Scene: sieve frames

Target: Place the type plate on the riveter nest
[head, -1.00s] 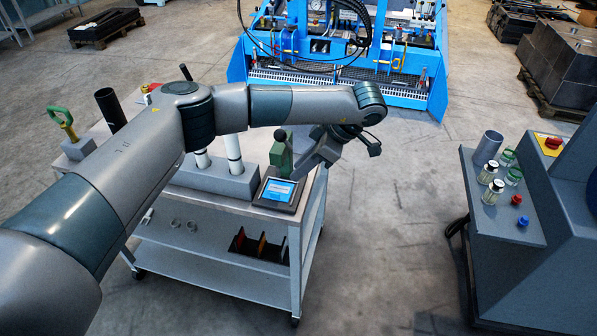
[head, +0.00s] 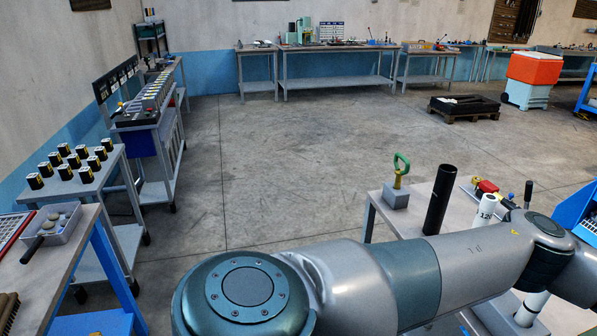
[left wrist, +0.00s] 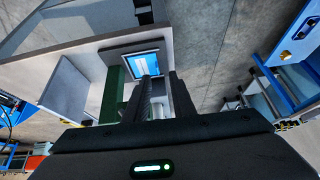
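My left gripper (left wrist: 160,88) shows in the left wrist view, with two dark fingers apart and a light gap between them. I see nothing clearly held. A green upright body (left wrist: 112,95), perhaps the riveter, stands beside the fingers, and a small device with a blue screen (left wrist: 147,64) lies beyond the fingertips. I cannot make out the type plate or the nest in either view. In the head view my left arm crosses the lower right, and its gripper is outside the picture. My right gripper is in no view.
A grey cart top (head: 408,218) bears a black tube (head: 439,200) and a green-handled tool (head: 400,170). On the left, a table (head: 85,187) holds several black-and-yellow blocks, near a grey bin (head: 52,222). Workbenches (head: 335,49) line the back wall. The middle floor is clear.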

